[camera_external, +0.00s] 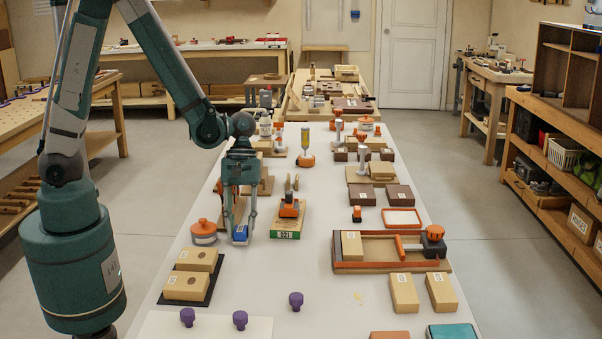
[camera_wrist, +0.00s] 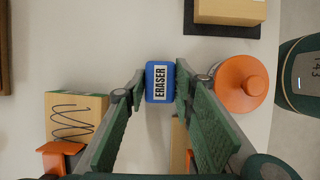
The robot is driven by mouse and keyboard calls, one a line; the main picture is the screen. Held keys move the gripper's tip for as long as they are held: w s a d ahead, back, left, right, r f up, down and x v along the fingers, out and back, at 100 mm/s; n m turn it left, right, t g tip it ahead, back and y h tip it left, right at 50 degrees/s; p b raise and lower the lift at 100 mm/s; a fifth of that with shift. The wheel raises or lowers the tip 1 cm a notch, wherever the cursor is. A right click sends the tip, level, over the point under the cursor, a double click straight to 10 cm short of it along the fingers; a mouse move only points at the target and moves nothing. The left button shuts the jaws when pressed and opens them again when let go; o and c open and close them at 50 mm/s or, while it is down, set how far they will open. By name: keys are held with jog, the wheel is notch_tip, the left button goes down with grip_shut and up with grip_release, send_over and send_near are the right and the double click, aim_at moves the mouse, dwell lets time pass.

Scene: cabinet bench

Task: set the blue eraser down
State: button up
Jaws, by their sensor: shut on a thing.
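The blue eraser (camera_wrist: 159,82) has a white label reading ERASER. It sits between the two fingertips of my gripper (camera_wrist: 160,88) in the wrist view, with a finger against each side. In the external view the eraser (camera_external: 240,233) shows at the lower end of my gripper (camera_external: 238,225), low over the white bench top (camera_external: 330,290). I cannot tell whether its underside touches the bench. My gripper points down and is shut on the eraser.
An orange-lidded jar (camera_external: 204,232) stands close on the left. A green-edged box with an orange tool (camera_external: 288,212) on it stands on the right. Wooden blocks on a dark mat (camera_external: 192,277) and purple knobs (camera_external: 240,319) lie nearer the camera. Bare bench lies between them.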

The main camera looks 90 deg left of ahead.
jog(key=shift+f, duration=0.2)
jog(key=o, duration=0.9)
jog(key=shift+r, duration=0.1)
jog(key=shift+r, duration=0.1)
jog(key=p+v, duration=0.2)
jog(key=v, duration=1)
jog(key=shift+p, duration=0.35)
jog(key=shift+r, duration=0.1)
